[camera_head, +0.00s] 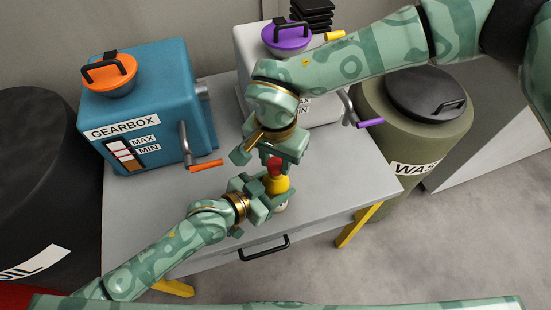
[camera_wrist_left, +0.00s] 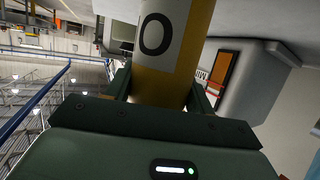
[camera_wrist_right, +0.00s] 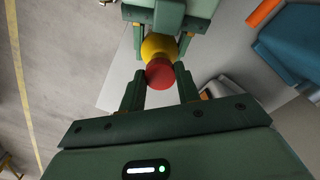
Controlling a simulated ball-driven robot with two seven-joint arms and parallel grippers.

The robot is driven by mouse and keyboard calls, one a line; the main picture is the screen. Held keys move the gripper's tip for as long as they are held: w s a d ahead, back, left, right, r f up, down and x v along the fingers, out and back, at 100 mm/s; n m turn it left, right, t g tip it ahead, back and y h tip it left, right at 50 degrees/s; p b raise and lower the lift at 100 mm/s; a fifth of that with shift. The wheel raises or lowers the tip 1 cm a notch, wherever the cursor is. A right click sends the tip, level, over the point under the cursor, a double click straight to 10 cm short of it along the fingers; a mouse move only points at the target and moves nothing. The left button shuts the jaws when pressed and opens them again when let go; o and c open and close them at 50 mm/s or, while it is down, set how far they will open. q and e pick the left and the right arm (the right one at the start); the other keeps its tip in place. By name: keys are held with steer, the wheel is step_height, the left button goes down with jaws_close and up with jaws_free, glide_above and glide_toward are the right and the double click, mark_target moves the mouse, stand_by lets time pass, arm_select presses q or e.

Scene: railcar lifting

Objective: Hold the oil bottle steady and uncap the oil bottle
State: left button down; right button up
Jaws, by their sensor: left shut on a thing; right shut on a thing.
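The yellow oil bottle (camera_head: 278,185) stands upright above or on the front part of the grey table; its base is partly hidden. My left gripper (camera_head: 268,194) is shut on the bottle's body from the left. The left wrist view shows the yellow bottle with a pale label (camera_wrist_left: 158,35) between the fingers. The red cap (camera_head: 274,165) is on top of the bottle. My right gripper (camera_head: 277,156) reaches down from above and is shut on the cap. In the right wrist view the red cap (camera_wrist_right: 160,73) sits between the fingertips, with the yellow neck (camera_wrist_right: 158,46) beyond it.
The grey table (camera_head: 345,180) carries a blue gearbox (camera_head: 150,90) with an orange-handled crank (camera_head: 205,165) and a pale machine (camera_head: 255,50) with a purple lid. A green waste barrel (camera_head: 415,130) stands right, a dark oil barrel (camera_head: 35,170) left. The table's right front is clear.

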mark_target(276, 164)
steer(key=shift+r, duration=2)
arm_select(q)
steer(key=shift+c, duration=2.3)
jaws_free()
